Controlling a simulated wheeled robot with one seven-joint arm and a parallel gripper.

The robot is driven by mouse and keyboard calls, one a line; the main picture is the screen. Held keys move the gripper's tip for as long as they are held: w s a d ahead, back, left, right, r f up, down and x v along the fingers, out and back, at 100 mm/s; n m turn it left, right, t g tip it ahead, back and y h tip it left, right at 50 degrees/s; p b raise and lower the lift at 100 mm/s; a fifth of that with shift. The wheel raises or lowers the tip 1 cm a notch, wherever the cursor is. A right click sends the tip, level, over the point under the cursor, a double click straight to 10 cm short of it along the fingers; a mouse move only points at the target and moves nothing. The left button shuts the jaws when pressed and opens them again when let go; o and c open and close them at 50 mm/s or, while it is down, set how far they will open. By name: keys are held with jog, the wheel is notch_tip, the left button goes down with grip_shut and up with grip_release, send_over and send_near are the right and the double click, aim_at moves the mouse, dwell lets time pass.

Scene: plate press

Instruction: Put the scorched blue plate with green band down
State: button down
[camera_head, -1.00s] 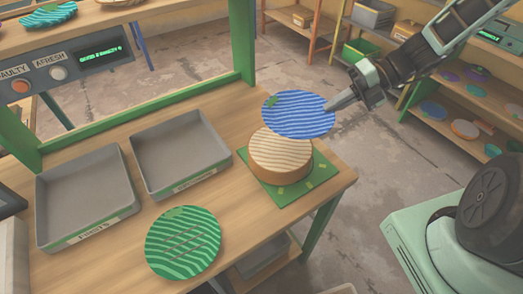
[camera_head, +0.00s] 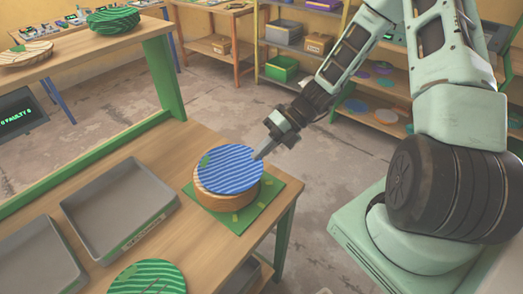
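The blue striped plate (camera_head: 233,167) has a small green mark on its left rim; I make out no scorch marks. It lies over a round tan stack (camera_head: 222,199), covering most of its top, and looks level with it. Whether it rests fully on the stack is hard to tell. My gripper (camera_head: 260,154) is at the plate's upper right rim, its narrow fingertips together on the rim. The stack stands on a green mat (camera_head: 252,215) at the table's right corner.
A grey tray (camera_head: 122,205) with a label stands left of the mat, with another grey tray (camera_head: 35,262) further left. A green striped plate (camera_head: 150,276) lies at the front. A green post (camera_head: 163,75) rises behind. Shelves (camera_head: 372,100) stand beyond the open floor.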

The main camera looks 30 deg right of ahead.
jog(key=c, duration=2)
grip_release()
jog(key=shift+o, duration=0.2)
jog(key=shift+d, duration=0.1)
jog(key=w+b+v, duration=0.1)
jog(key=v, duration=1)
jog(key=s+a+r+n+g+h, duration=0.2)
jog(key=s+a+n+h, duration=0.15)
jog(key=a+n, duration=0.55)
jog(key=s+a+r+n+g+h, duration=0.2)
jog(key=s+a+r+n, duration=0.3)
jog(key=n, duration=0.6)
jog(key=s+a+n+t+h, duration=0.1)
jog(key=s+a+n, duration=0.4)
jog(key=n, duration=0.7)
jog(key=s+a+r+n+t+h, duration=0.1)
jog(key=s+a+n+h, duration=0.3)
jog(key=n, duration=0.8)
jog(key=shift+s+a+r+n+t, duration=0.3)
jog(key=shift+s+a+t, duration=0.4)
jog(key=shift+s, duration=0.45)
